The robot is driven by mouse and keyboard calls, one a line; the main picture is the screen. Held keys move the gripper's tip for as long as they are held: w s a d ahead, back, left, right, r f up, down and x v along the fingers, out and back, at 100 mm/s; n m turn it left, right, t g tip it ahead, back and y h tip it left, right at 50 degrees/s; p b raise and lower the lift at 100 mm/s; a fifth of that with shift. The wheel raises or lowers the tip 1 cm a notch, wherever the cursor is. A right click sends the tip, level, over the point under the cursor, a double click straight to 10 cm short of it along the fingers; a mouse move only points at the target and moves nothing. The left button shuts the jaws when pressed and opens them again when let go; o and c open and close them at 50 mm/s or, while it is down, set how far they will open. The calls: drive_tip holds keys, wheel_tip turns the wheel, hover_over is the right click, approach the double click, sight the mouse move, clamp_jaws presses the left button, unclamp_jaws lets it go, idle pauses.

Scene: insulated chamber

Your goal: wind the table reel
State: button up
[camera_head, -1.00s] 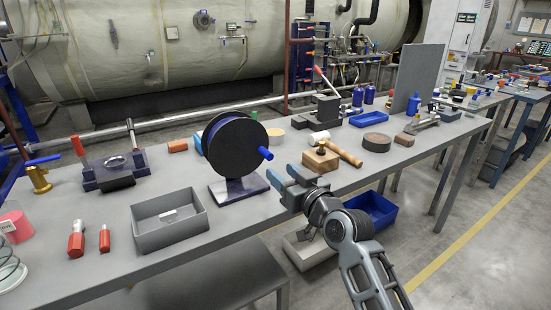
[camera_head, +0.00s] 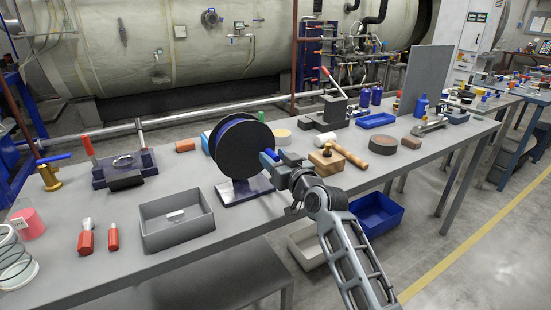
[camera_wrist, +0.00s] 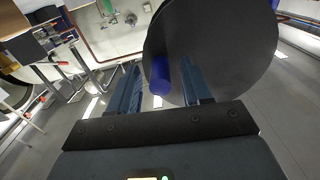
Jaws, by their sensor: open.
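The table reel (camera_head: 243,150) stands upright on its dark base (camera_head: 244,191), with black side discs and blue between them. Its blue handle sticks out from the disc facing my gripper. My gripper (camera_head: 275,160) is at the right side of the reel, close to the disc. In the wrist view, the blue handle (camera_wrist: 160,77) lies between the two open fingers, nearer the right one, and the black disc (camera_wrist: 215,45) fills the upper right. I cannot tell whether a finger touches the handle. In the head view my fingers partly cover the handle.
A grey open bin (camera_head: 176,222) stands left of the reel. A wooden block (camera_head: 326,162) and a mallet (camera_head: 350,156) lie just right of my gripper. A blue bin (camera_head: 375,215) is below the table's front edge. Red-handled tools (camera_head: 86,238) lie at front left.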

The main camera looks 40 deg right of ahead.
drive_tip(key=shift+c, duration=0.3)
clamp_jaws()
drive_tip(key=shift+f, duration=0.1)
idle(0.4)
